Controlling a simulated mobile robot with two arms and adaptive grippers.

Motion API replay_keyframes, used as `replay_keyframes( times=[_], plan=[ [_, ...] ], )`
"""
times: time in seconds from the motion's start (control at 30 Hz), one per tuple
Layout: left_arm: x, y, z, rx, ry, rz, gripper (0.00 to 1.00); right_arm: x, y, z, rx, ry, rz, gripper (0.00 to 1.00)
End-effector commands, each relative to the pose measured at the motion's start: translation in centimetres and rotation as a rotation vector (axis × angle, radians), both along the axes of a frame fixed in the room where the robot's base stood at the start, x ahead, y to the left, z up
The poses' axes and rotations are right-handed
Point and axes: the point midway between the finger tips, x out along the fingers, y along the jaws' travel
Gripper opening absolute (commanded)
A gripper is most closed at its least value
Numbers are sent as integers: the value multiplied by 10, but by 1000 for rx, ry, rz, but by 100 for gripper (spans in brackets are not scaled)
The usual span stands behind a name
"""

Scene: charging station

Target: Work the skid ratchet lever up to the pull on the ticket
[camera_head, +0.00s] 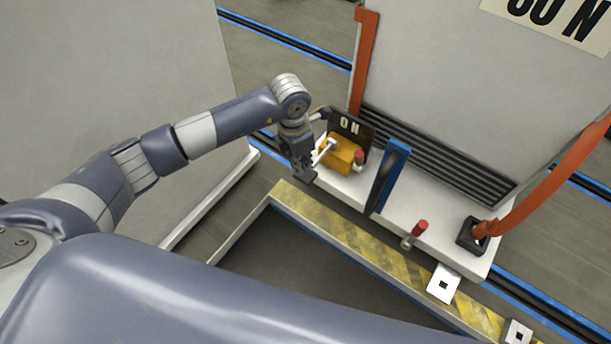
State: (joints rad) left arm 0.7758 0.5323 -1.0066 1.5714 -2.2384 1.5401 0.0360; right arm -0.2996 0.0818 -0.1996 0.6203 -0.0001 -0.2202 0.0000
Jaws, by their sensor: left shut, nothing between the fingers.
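The ticket (548,18) is a cream card on the tall grey cabinet at the top right. Its large black text is cut off by the picture edge and ends in "0 N". A small dark display (350,128) reads "0 N". Below it sits a yellow ratchet body (339,153) with a pale bar and a red-tipped grip (359,157). I cannot tell for sure which part is the lever. My left gripper (306,178) is shut and empty, pointing down just left of the yellow body. Whether it touches is unclear. My right gripper is out of view.
A blue upright plate (388,178) stands on the white skid ledge (349,187) right of the yellow body. A red-topped pin (420,228) is farther right. Orange straps (362,62) flank the cabinet. A yellow-black striped edge (340,233) runs in front.

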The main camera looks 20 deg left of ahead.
Motion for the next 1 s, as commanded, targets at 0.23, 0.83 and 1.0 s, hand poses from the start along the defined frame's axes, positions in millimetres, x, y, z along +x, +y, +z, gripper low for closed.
replay_keyframes(
  times=[0.23, 0.83, 1.0],
  plan=[
    [2, -2, -22, -1, -1, -1, 0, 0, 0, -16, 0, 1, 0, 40],
    [1, -1, -46, 1, 1, -1, 0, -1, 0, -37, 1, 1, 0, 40],
    [1, -2, -65, 0, 0, -1, 0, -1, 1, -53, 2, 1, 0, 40]
  ],
)
